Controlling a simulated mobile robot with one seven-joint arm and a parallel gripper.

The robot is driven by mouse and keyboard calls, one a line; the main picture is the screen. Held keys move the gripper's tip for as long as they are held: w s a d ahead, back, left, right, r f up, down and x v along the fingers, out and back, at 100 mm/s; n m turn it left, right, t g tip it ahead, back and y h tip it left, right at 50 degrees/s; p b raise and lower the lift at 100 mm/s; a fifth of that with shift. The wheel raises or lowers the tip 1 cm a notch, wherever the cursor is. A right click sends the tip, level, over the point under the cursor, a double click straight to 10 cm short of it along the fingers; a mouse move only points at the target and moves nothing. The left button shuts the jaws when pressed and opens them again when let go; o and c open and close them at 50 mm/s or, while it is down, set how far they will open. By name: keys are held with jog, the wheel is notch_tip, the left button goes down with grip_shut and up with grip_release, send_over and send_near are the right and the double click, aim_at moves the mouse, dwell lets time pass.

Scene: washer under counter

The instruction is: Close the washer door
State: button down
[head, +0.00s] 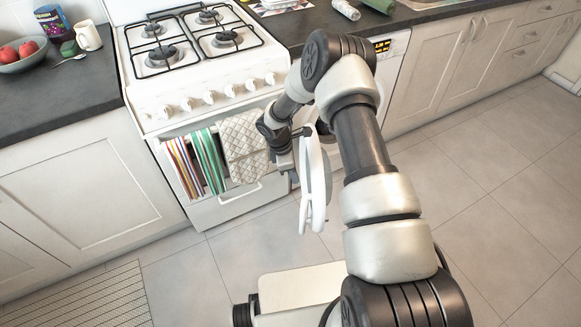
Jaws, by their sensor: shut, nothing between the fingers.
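The washer door (314,182) is a white round door with a dark inner part. It stands open, seen nearly edge-on, in front of the cooker in the head view. The washer (392,52) is white, with a small lit display, under the counter to the right of the cooker. My arm hides most of its front. My gripper (290,172) is shut and empty, pointing down just left of the door. I cannot tell whether it touches the door, and its fingertips are hard to make out.
A white cooker (210,100) with towels on its front rail stands directly behind my gripper. Cabinets (470,50) line the right side. The tiled floor (480,190) is clear on the right. A striped mat (85,300) lies at lower left.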

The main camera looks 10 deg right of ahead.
jog(key=shift+s+d+f, duration=0.1)
jog(key=shift+d+f, duration=0.1)
jog(key=shift+d, duration=0.9)
jog(key=shift+d+f, duration=0.15)
jog(key=shift+d, duration=0.9)
